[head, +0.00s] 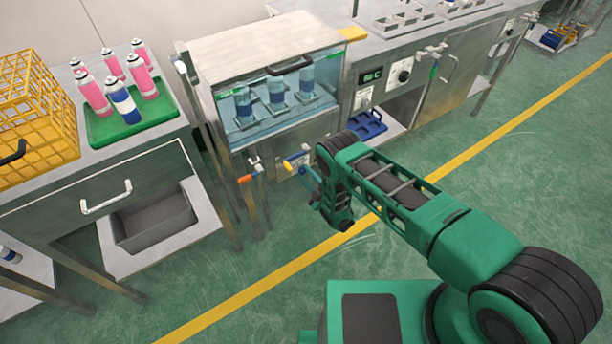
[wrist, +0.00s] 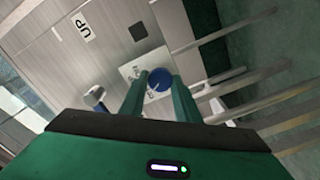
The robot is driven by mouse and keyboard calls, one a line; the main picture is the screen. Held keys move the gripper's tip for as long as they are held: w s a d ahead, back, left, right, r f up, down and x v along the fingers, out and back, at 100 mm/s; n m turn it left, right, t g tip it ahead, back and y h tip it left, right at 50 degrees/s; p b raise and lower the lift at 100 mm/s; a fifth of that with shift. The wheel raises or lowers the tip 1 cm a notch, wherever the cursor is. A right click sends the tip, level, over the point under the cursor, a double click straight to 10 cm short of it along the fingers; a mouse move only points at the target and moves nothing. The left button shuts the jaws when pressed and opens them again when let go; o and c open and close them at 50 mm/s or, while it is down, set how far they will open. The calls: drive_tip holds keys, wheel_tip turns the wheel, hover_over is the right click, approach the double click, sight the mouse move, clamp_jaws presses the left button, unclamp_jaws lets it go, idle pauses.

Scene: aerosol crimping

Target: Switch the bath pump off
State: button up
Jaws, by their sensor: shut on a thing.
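A round blue knob (wrist: 160,82) sits on a pale plate (wrist: 136,70) on the metal front of the bath, in the wrist view. My gripper (wrist: 161,77) has one green finger on each side of the knob and is shut on it. Small lettering on the plate is too blurred to read, and the knob's exact pointer position is unclear. In the head view, the water bath (head: 238,128) has a clear tank with several blue-and-grey cans in it. My arm reaches low in front of the bath and hides most of the knob there.
An orange-handled valve (head: 247,179) and a yellow-handled valve (head: 297,161) stick out near my gripper. A green tray (head: 110,136) with several cans and a yellow crate (head: 60,150) stand on the left table. A blue tray (head: 366,126) lies on the shelf right of the bath. The green floor in front is clear.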

drive_tip(key=shift+s+a+f, duration=0.1)
drive_tip(key=shift+s, duration=0.05)
drive_tip(key=o, duration=1)
drive_tip(key=shift+o, duration=0.2)
drive_tip(key=v, duration=1)
drive_tip(key=shift+s+d, duration=0.25)
drive_tip(key=shift+d, duration=0.05)
